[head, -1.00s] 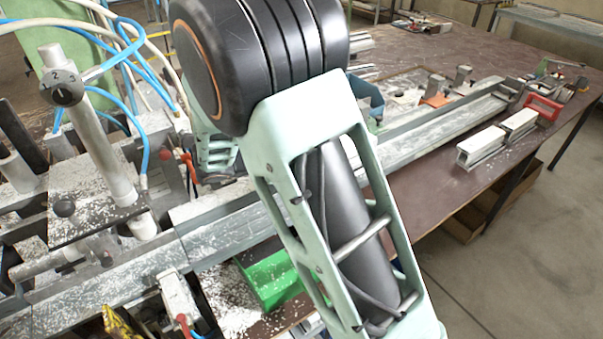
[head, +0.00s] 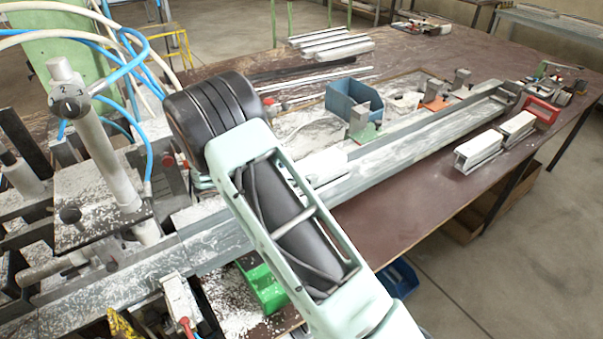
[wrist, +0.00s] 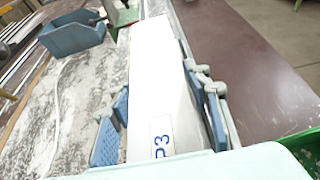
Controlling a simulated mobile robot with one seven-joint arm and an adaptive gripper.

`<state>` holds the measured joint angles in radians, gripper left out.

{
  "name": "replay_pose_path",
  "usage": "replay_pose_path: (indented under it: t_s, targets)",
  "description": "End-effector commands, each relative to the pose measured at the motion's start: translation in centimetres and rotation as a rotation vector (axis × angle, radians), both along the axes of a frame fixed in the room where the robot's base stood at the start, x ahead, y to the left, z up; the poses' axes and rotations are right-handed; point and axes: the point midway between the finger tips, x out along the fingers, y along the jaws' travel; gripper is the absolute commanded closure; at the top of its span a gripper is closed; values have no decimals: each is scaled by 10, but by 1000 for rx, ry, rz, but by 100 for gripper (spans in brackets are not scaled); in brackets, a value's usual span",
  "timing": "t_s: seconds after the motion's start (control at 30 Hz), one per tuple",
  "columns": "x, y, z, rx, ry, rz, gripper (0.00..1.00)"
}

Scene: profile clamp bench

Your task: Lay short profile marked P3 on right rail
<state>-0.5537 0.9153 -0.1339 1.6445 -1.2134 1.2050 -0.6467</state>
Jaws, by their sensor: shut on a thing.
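The short white profile marked P3 (wrist: 158,75) lies lengthwise between the blue-padded fingers of my gripper (wrist: 163,118) in the wrist view. The gripper is shut on it near the P3 label. In the head view a white end of it (head: 326,164) shows just right of my arm, over the long grey rail. The right rail (head: 425,138) runs from behind my arm to the upper right. My arm hides the gripper in the head view. I cannot tell whether the profile touches the rail.
Two more short white profiles (head: 479,149) lie on the brown table (head: 395,222) at the right. A blue bin (head: 353,100) and small clamp blocks (head: 434,92) stand behind the rail. A green bin (head: 266,290) is in front. A machine column (head: 100,145) with hoses stands left.

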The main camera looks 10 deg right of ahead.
Motion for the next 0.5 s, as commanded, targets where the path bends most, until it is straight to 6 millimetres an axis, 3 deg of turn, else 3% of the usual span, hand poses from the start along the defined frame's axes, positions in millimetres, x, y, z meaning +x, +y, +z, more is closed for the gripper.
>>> replay_pose_path:
  t_s: [0.5]
  targets:
    - [1, 0, -14, -1, -3, 1, 91]
